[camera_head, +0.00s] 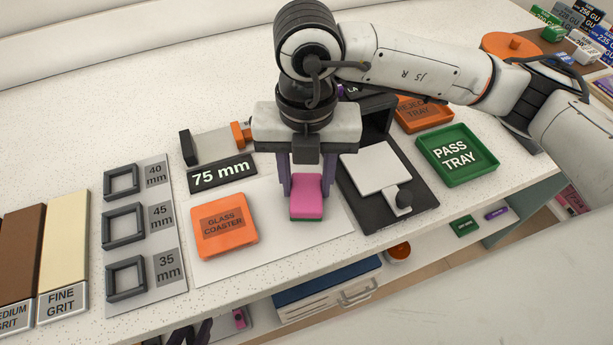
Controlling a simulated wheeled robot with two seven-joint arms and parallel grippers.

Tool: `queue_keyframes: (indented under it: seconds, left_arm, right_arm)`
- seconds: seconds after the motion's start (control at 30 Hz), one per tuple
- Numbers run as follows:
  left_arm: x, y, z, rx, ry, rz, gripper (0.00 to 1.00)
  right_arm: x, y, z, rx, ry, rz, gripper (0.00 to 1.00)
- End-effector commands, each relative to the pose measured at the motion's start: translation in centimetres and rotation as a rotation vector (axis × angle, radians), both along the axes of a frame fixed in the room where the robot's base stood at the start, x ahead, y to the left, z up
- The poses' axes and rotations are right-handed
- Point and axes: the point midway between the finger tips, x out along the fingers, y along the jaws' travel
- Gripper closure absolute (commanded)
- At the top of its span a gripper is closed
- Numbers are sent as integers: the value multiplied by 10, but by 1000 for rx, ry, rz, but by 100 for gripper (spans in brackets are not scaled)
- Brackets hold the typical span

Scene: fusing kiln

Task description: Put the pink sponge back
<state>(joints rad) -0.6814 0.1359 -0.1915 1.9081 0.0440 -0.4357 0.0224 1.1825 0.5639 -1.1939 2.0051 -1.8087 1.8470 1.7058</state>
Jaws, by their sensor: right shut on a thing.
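The pink sponge (307,199) is between the fingers of my right gripper (306,178), with a dark green layer along its lower edge. My right gripper is shut on it and points down over the right part of a white sheet. I cannot tell whether the sponge touches the sheet. An orange glass coaster (224,225) lies on the same sheet, to the left of the sponge and apart from it.
A dark stand with a pale square plate (376,172) is close right of the sponge. The green pass tray (458,154) and orange reject tray (424,113) lie beyond. A 75 mm block (222,174), square frames (125,223) and grit bars (63,250) are left. The counter's front edge is near.

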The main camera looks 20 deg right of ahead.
Motion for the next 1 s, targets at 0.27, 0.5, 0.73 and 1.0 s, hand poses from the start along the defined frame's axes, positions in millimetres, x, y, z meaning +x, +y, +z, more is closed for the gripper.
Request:
queue_keyframes:
  seconds: [0.27,0.5,0.73,1.0]
  left_arm:
    - [2,0,-1,0,-4,0,69]
    - [0,0,-1,0,-2,0,69]
    - [-2,0,-3,0,3,0,69]
    - [-3,1,-9,1,6,0,69]
  right_arm:
    - [0,0,-2,0,0,0,43]
    - [0,0,-1,0,0,1,43]
    - [1,1,23,2,-6,2,43]
    - [1,1,82,0,-4,0,43]
